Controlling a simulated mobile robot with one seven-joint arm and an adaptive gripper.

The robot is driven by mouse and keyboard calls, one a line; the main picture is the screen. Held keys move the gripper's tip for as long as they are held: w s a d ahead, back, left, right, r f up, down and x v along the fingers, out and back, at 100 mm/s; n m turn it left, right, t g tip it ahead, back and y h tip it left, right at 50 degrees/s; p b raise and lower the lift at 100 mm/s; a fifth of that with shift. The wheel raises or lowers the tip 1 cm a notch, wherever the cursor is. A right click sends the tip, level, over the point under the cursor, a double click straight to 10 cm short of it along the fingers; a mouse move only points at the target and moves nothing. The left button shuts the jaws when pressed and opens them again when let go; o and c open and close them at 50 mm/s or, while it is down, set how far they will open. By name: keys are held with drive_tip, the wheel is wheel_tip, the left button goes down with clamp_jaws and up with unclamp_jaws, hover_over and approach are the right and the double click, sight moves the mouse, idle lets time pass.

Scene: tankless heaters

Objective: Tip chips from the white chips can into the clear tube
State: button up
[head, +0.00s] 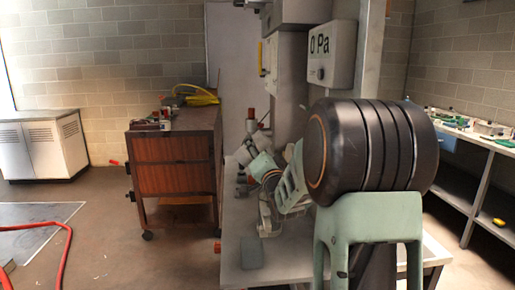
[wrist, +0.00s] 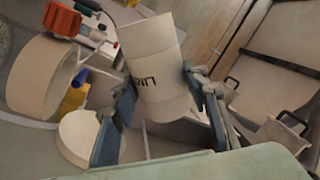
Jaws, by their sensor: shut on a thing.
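The white chips can (wrist: 155,55) is between the two fingers of my gripper (wrist: 160,82) in the wrist view, with dark lettering on its side. It lies tilted across that view, and its contents do not show. In the head view my gripper (head: 270,178) is over the grey workbench, left of my large dark arm joint. A pale cylindrical shape at its fingers is probably the can (head: 262,164). I cannot make out the clear tube in either view.
The grey workbench (head: 240,235) has a small grey block (head: 252,252) near its front. A wooden cabinet (head: 172,165) stands to the left. A white gauge box (head: 327,55) hangs behind my arm. The wrist view shows a wide cream cylinder (wrist: 38,88) and a white round piece (wrist: 78,138).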

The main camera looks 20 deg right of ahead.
drive_tip(key=n+p, duration=0.2)
drive_tip(key=n, duration=0.1)
drive_tip(key=d+r+n+p, duration=0.1)
drive_tip(key=shift+s+d+n+g+y, duration=0.1)
drive_tip(key=shift+s+n+g+y, duration=0.05)
drive_tip(key=shift+n+g+y, duration=0.2)
drive_tip(key=n+p, duration=0.1)
drive_tip(key=n, duration=0.1)
drive_tip(key=d+n+p, duration=0.1)
drive_tip(key=n, duration=0.2)
drive_tip(key=shift+s+f+g+y, duration=0.15)
drive_tip(key=shift+g+y, duration=0.1)
drive_tip(key=shift+g, duration=0.1)
